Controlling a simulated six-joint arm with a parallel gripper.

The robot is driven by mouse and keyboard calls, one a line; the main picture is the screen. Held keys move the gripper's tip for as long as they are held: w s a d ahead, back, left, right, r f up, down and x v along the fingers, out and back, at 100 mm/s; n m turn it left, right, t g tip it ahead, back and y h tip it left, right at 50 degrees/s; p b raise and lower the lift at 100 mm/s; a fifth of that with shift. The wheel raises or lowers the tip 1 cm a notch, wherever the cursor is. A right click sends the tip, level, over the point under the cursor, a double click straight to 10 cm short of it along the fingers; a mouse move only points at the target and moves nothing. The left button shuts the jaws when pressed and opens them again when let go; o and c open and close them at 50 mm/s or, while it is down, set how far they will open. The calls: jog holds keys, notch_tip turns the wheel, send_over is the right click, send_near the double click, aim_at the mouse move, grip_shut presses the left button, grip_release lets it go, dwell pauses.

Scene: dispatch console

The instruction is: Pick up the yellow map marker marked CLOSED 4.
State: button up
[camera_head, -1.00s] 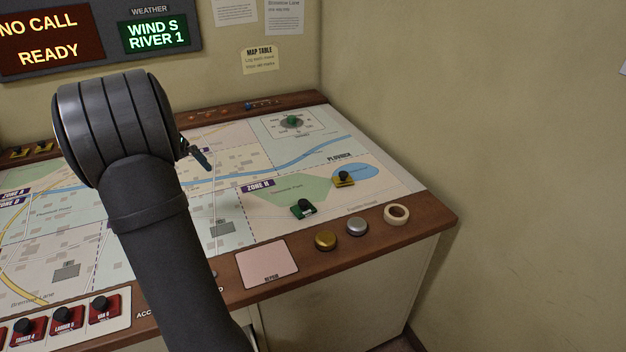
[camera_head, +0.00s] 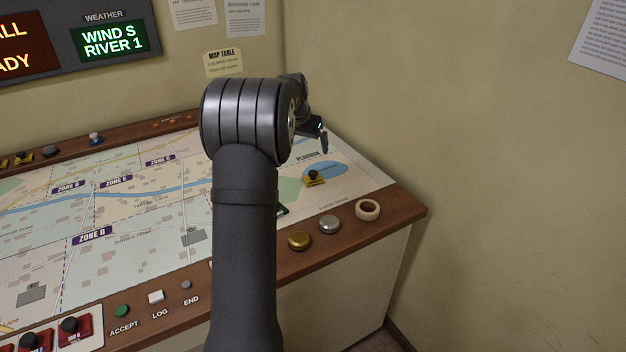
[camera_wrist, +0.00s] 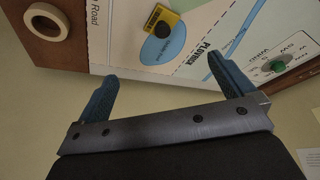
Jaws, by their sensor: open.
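The yellow map marker (camera_head: 314,180) with a black knob lies on the blue lake of the map, near the table's right end. It also shows in the wrist view (camera_wrist: 162,20), at the top, just beyond the gap between my fingers. Its lettering is too small to read in either view. My gripper (camera_head: 322,140) is above the map's far right part, behind the marker in the head view. In the wrist view its two blue fingers (camera_wrist: 170,88) are wide apart with nothing between them.
A tape roll (camera_head: 367,209), a silver button (camera_head: 329,224) and a gold button (camera_head: 299,240) sit on the wooden front edge. A green marker (camera_head: 283,210) is mostly hidden behind my arm. The wall stands close on the right.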

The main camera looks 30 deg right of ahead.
send_over(314, 173)
jog(key=s+a, duration=0.2)
notch_tip(314, 173, down, 10)
jog(key=shift+w+f, duration=0.15)
jog(key=shift+f, duration=0.05)
jog(key=shift+w+x, duration=0.15)
jog(key=shift+x, duration=1.4)
jog(key=shift+w+x, duration=0.1)
jog(key=shift+x, duration=1.4)
jog(key=c, duration=1.5)
